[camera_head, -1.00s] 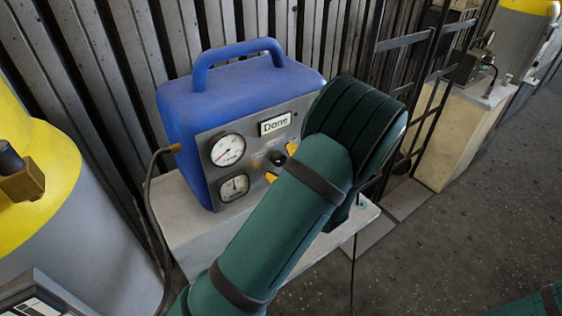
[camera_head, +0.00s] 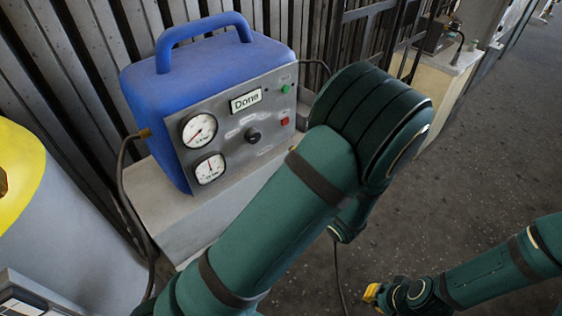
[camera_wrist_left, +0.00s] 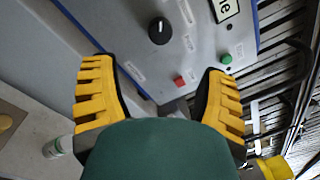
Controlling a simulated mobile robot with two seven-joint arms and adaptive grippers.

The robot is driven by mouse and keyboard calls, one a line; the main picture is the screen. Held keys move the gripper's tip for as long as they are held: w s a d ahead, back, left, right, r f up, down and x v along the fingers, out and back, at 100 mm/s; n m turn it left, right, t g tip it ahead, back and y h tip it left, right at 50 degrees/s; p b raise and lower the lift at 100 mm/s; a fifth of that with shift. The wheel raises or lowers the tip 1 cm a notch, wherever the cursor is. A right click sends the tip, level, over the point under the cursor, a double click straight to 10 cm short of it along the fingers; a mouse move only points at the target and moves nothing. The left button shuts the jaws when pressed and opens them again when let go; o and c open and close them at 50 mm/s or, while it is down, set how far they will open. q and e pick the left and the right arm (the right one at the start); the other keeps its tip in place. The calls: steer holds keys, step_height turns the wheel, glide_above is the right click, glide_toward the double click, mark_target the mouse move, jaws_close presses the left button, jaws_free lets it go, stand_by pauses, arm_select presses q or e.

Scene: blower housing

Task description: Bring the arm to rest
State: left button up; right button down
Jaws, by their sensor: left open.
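My left arm (camera_head: 285,215) crosses the head view from the bottom, with its thick joint (camera_head: 370,125) in front of the panel's right side. Its gripper fingers are hidden in the head view. In the left wrist view my left gripper (camera_wrist_left: 162,70) is open, with two yellow fingers spread and nothing between them. It faces the grey panel (camera_wrist_left: 200,50) and stands apart from it. My right arm (camera_head: 490,275) reaches in from the lower right. Its yellow gripper tip (camera_head: 372,292) is small and hangs low over the floor; its opening is unclear.
A blue-cased machine (camera_head: 200,75) reading "Done" stands on a pale plinth (camera_head: 180,225). Its panel has two gauges, a knob, and green and red buttons. A hose (camera_head: 125,190) runs down its left side, beside a yellow-and-grey cylinder (camera_head: 70,230). The floor to the right is open.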

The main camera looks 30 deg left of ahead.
stand_by(0.3)
arm_select(q)
steer(key=s+f+n+g+h, duration=0.5)
steer(key=s+f+g+h, duration=0.65)
steer(key=s+f, duration=0.65)
steer(key=s+d+f+n+h, duration=0.1)
steer(key=d+f+n+h, duration=0.35)
steer(key=d+h, duration=0.4)
steer(key=w+d+n+t, duration=0.2)
steer(key=w+n+t, duration=0.3)
steer(key=w, duration=0.1)
steer(key=shift+w+d+f+h, duration=0.2)
steer(key=shift+w+d+h, duration=0.1)
steer(key=shift+w+h, duration=0.1)
steer(key=shift+t, duration=0.25)
